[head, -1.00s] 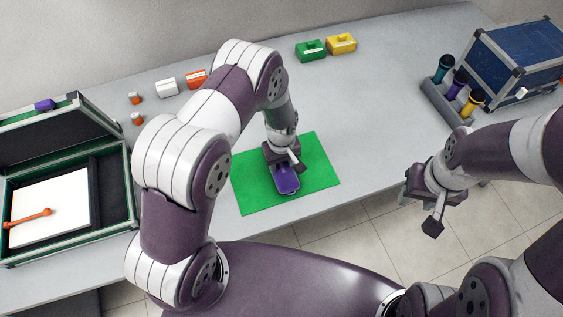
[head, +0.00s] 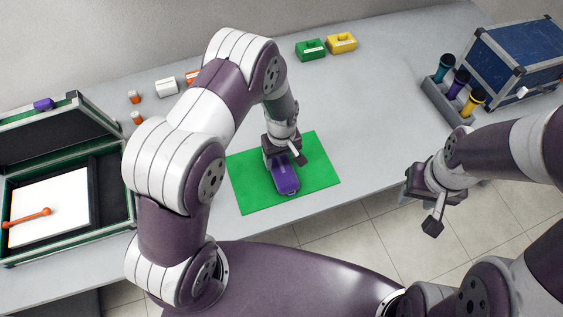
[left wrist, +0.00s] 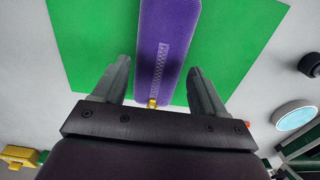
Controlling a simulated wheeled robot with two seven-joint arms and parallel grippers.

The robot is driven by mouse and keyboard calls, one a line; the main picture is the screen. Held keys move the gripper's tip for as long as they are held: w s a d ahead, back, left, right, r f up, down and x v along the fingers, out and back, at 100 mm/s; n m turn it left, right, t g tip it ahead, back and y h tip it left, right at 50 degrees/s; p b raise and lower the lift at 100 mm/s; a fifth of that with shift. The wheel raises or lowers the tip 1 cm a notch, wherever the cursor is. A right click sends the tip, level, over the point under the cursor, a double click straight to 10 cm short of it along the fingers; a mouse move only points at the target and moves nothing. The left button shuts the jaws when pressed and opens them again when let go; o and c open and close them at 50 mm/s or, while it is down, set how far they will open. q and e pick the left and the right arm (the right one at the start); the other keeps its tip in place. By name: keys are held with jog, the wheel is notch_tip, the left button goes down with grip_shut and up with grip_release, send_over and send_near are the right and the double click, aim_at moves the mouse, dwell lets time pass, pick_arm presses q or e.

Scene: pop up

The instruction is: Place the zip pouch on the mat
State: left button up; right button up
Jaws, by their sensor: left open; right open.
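The purple zip pouch (head: 285,178) lies on the green mat (head: 245,194), towards the mat's front edge in the head view. In the left wrist view the pouch (left wrist: 165,50) shows its zip and a small yellow pull, with the mat (left wrist: 235,60) around it. My left gripper (head: 285,160) is at the far end of the pouch. In the left wrist view its two fingers (left wrist: 160,78) stand apart on either side of the pouch, with gaps between. My right gripper (head: 424,212) is open and empty, off the table's front edge at the right.
An open case (head: 118,200) with a white panel and an orange stick stands at the left. Green (head: 310,49) and yellow (head: 342,43) boxes sit at the back. A rack of microphones (head: 446,103) and a blue case (head: 515,55) stand right. The table right of the mat is clear.

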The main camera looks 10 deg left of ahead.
aim_at(282, 166)
pick_arm(q)
notch_tip(282, 166, up, 8)
jog(key=s+a+r+m, duration=0.3)
jog(key=s+r, duration=0.2)
jog(key=s, duration=0.2)
jog(key=s+a+r+m+t, duration=0.1)
jog(key=s+a+r+m, duration=0.2)
jog(key=s+r, duration=0.3)
jog(key=shift+s+m, duration=0.35)
jog(key=shift+m, duration=0.15)
jog(key=shift+s+r, duration=0.15)
